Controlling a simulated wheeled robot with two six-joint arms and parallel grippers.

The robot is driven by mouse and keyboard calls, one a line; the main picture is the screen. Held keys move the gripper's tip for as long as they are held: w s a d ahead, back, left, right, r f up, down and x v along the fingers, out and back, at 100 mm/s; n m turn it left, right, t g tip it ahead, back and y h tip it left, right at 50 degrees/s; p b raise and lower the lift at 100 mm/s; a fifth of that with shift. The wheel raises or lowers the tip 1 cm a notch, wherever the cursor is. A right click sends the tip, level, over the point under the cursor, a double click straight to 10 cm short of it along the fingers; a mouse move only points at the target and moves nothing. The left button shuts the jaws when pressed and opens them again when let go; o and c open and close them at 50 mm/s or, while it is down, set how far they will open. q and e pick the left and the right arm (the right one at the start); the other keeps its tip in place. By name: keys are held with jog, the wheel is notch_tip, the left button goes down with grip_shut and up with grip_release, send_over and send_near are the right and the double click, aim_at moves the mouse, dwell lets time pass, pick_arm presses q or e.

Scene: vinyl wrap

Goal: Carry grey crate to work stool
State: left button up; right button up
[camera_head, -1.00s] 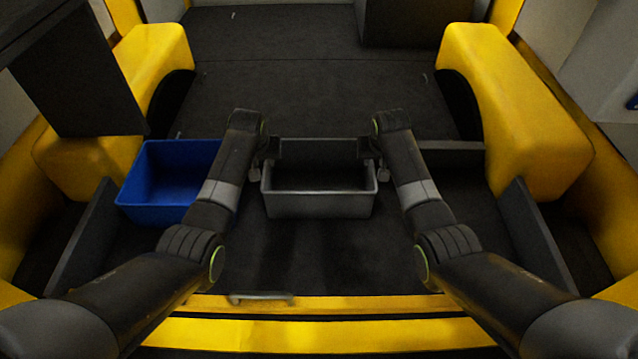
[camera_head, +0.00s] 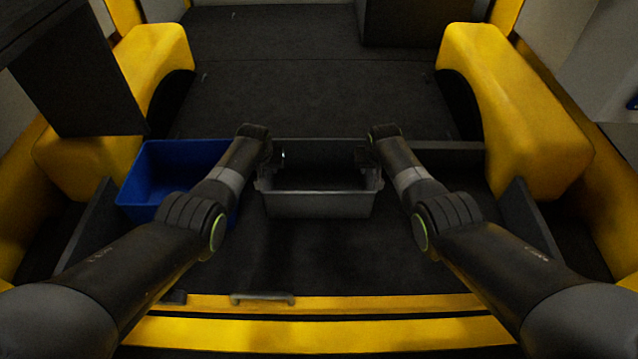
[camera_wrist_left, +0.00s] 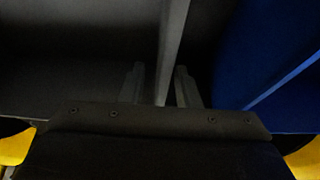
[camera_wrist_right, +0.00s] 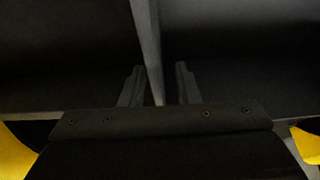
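The grey crate (camera_head: 318,204) sits on the dark van floor in the middle of the head view, upright and open-topped. My left gripper (camera_head: 264,178) is at its left side wall and my right gripper (camera_head: 377,178) at its right side wall. In the left wrist view the crate wall (camera_wrist_left: 172,45) runs between the two open fingers, with gaps showing. In the right wrist view the other crate wall (camera_wrist_right: 150,50) also runs between open fingers. The inside of the crate is dark and looks empty. No work stool is in view.
A blue crate (camera_head: 140,190) stands close to the left of the grey crate. Yellow wheel arches (camera_head: 520,120) rise on both sides. A yellow sill (camera_head: 350,305) with a handle (camera_head: 262,299) crosses the front. The floor behind and before the grey crate is clear.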

pick_arm(q)
grip_shut()
pick_arm(e)
grip_shut()
dwell(1.2)
